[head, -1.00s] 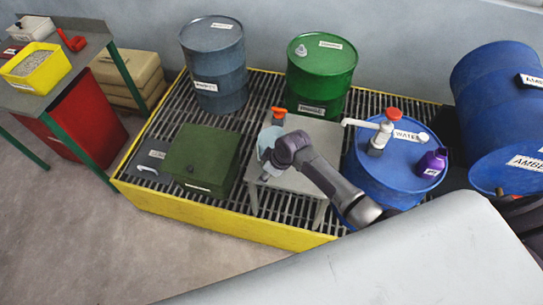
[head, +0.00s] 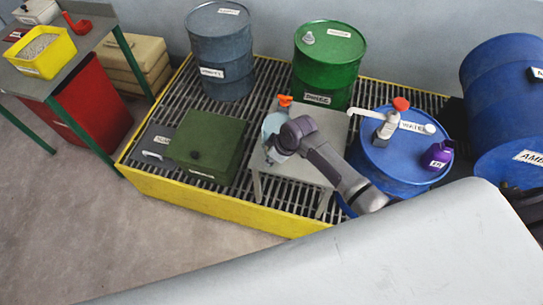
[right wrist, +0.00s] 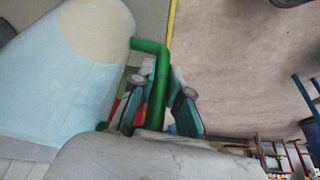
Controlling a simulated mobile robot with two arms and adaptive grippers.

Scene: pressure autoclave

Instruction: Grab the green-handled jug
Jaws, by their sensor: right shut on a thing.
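The jug (head: 272,124) has a pale blue body in the head view, at the left side of the small grey stand (head: 325,122). Its handle is hidden there by my arm. In the right wrist view the jug's pale blue body (right wrist: 70,80) fills the left side, with its green handle (right wrist: 157,75) beside it. My right gripper (right wrist: 163,92) is shut on that handle, a finger on each side. In the head view the right gripper (head: 271,151) is at the jug's near side. I cannot tell whether the jug touches the stand. My left gripper is not in view.
An orange-topped item (head: 285,100) is close behind the jug. A green drum (head: 329,65) stands behind the stand, a blue drum (head: 385,168) with a pump to its right, and a dark green box (head: 205,147) to its left. A yellow rim (head: 210,203) edges the grating.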

